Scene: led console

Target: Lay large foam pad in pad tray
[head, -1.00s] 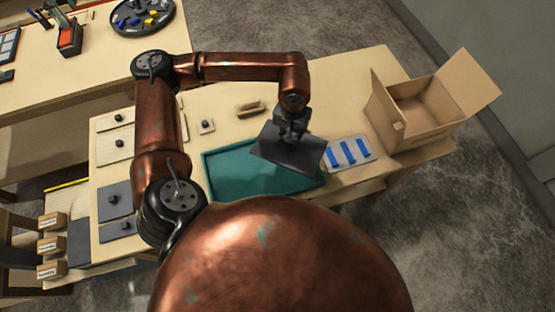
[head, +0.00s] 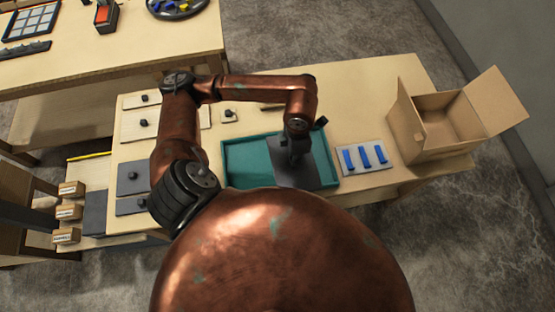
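The large foam pad (head: 312,172) is a flat dark grey sheet held by my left gripper (head: 298,155). It covers the right part of the teal pad tray (head: 247,160), roughly lined up with its sides. Whether it touches the tray floor or hovers just above it I cannot tell. My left gripper points down at the pad and appears shut on it; its fingertips are largely hidden by the wrist. The left part of the tray is bare. My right gripper is not in view.
A white plate with blue strips (head: 366,158) lies right of the tray. An open cardboard box (head: 450,120) stands at the table's right end. Knobbed boards, including a grey one (head: 135,177), lie on the left. Another table (head: 110,55) is at the back left.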

